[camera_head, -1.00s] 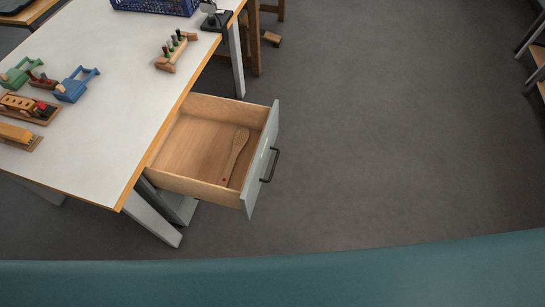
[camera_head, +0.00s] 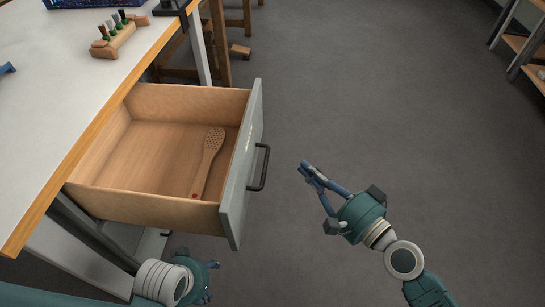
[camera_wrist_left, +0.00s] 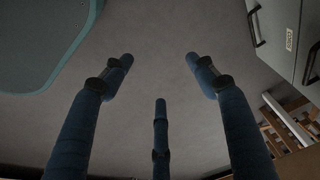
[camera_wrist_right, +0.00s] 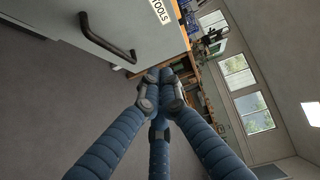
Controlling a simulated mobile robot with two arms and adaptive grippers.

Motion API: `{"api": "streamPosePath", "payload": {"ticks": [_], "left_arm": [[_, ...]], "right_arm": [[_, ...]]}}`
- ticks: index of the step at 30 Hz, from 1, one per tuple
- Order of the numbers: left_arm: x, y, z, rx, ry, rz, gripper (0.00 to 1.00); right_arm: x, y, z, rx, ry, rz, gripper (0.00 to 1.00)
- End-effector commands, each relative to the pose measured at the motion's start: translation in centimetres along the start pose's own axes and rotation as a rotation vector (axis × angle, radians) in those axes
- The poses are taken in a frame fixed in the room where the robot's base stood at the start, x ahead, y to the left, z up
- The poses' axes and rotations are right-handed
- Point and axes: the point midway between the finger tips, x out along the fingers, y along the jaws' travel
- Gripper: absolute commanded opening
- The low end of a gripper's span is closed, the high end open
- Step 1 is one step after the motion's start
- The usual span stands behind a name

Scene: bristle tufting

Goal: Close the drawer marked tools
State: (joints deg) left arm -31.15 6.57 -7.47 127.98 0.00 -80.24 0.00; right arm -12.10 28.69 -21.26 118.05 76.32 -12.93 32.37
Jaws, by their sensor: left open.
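The drawer (camera_head: 241,165) stands pulled out from under the white workbench, with a grey front and a dark bar handle (camera_head: 261,168). Its front with the TOOLS label (camera_wrist_right: 161,9) shows in the right wrist view, with the handle (camera_wrist_right: 103,38) at left. A wooden paddle with holes (camera_head: 209,160) lies inside. My right gripper (camera_head: 306,168) is shut and empty, right of the handle and apart from it. Its fingertips meet in the right wrist view (camera_wrist_right: 160,78). My left gripper (camera_head: 208,283) is low, below the drawer's near side; the left wrist view shows its fingers (camera_wrist_left: 160,75) spread and empty.
The workbench (camera_head: 50,110) fills the left, with a rack of tools (camera_head: 118,35) on it. Wooden legs (camera_head: 218,45) stand behind the drawer. A shelf (camera_head: 520,45) is at far right. The floor (camera_head: 380,100) right of the drawer is clear.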

Motion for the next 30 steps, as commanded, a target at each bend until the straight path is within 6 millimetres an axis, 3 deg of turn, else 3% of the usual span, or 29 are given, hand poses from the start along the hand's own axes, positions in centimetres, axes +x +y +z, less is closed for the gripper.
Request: {"api": "streamPosePath", "payload": {"ticks": [3,8,16,23,30], "left_arm": [[-0.2,0.0,0.1,-0.001,0.007,-0.001,0.58],[0.2,0.0,0.2,0.0,0.0,-0.001,0.58],[4.3,0.2,1.2,0.003,-0.023,0.004,0.58],[6.2,0.3,1.8,0.005,-0.03,0.005,0.58],[8.3,0.5,2.8,0.007,-0.041,0.007,0.58]], "right_arm": [[-0.1,-1.2,1.1,0.039,-0.029,-0.043,0.0],[0.7,-2.0,1.3,0.051,-0.033,-0.054,0.0],[5.5,-2.6,1.4,0.051,-0.032,-0.056,0.0],[10.2,-2.5,1.6,0.049,-0.033,-0.053,0.0],[12.2,-2.5,4.0,0.049,-0.033,-0.05,0.0]]}}
